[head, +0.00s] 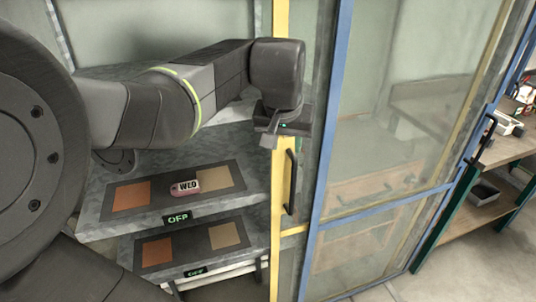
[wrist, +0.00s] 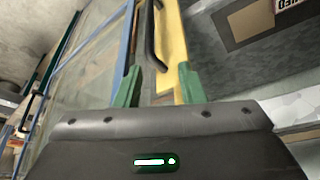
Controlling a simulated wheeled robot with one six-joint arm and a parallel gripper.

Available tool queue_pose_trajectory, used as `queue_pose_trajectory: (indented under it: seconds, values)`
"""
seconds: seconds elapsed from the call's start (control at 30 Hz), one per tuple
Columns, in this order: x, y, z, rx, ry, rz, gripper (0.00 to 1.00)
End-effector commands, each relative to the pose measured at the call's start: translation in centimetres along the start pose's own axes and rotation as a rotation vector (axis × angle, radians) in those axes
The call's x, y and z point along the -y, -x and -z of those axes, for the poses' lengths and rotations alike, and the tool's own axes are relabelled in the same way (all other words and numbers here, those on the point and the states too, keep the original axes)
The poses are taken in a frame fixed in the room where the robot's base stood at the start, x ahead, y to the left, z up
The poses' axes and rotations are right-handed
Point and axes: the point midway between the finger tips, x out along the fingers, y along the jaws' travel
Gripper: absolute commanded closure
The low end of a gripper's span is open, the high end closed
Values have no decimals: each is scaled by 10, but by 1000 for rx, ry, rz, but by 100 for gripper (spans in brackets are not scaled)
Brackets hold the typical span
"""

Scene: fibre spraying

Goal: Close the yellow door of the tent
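The yellow door (head: 283,215) of the tent has a tall yellow edge with a black bar handle (head: 291,181). It stands beside the blue-framed door (head: 317,180). My gripper (head: 277,138) is at the yellow edge, just above the handle. In the wrist view my gripper (wrist: 158,84) has its two green fingers spread apart. The yellow edge (wrist: 172,45) runs between them, close to the right finger; I cannot tell whether they touch. The black handle (wrist: 152,38) lies ahead of the fingers. The head view hides the fingertips behind the gripper body.
Inside the tent, left of the yellow edge, a shelf (head: 240,203) carries a tag marked "WED" (head: 185,188), with a lower shelf (head: 195,238) below. The blue-framed door's handle (head: 481,141) is at right. A wooden workbench (head: 510,148) stands beyond. Floor shows at lower right.

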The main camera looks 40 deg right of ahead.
Motion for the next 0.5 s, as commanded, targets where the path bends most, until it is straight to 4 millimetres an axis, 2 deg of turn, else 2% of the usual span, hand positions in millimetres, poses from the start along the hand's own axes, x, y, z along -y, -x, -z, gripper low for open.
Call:
queue_pose_trajectory:
  seconds: [0.1, 0.23, 0.37, 0.5]
  values:
    - [-14, 8, -2, 7, -28, -11, 64]
    - [-17, 3, -4, 12, -32, -12, 64]
    - [-16, -16, -4, 14, -31, -12, 64]
    - [-16, -45, -5, 15, -31, -12, 64]
